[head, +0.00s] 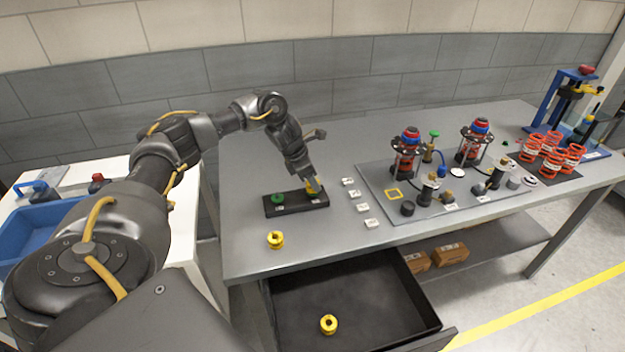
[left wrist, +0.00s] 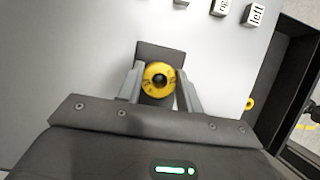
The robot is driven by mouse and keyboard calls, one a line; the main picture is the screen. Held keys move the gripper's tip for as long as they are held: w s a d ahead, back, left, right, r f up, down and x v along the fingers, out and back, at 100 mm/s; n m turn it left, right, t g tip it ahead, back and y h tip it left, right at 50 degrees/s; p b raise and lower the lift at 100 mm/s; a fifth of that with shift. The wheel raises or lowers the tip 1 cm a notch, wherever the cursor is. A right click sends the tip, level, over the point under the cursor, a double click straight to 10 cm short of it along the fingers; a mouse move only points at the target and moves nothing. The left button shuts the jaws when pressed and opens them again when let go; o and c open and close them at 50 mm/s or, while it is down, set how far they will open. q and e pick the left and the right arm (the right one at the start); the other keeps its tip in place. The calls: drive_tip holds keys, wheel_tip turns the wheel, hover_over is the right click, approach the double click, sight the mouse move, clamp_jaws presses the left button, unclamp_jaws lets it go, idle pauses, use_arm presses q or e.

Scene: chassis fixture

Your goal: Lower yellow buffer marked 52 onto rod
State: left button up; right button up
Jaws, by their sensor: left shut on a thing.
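My left gripper (head: 314,188) is over the right end of a black block (head: 292,207) on the grey table. In the left wrist view my left gripper (left wrist: 158,90) is shut on a yellow ring-shaped buffer (left wrist: 147,74), one finger on each side. The buffer's centre is dark; I cannot tell whether a rod fills it or it is an empty hole. In the head view the gripper mostly hides this buffer. Its marking is too small to read. A green piece (head: 277,198) stands at the block's left end. My right gripper is out of view.
A loose yellow buffer (head: 275,240) lies near the table's front edge, and another (head: 328,324) lies in the open black drawer (head: 385,318). Several white label blocks (head: 355,194) stand right of the black block. A grey plate with assemblies (head: 400,225) fills the table's middle right.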

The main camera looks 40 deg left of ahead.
use_arm(q)
drive_tip(key=shift+f, duration=0.2)
drive_tip(key=o, duration=1.1)
drive_tip(key=shift+c, duration=0.2)
drive_tip(key=shift+r, duration=0.1)
drive_tip(key=shift+r+p, duration=2.45)
drive_tip(key=shift+r, duration=1)
drive_tip(key=shift+r, duration=0.1)
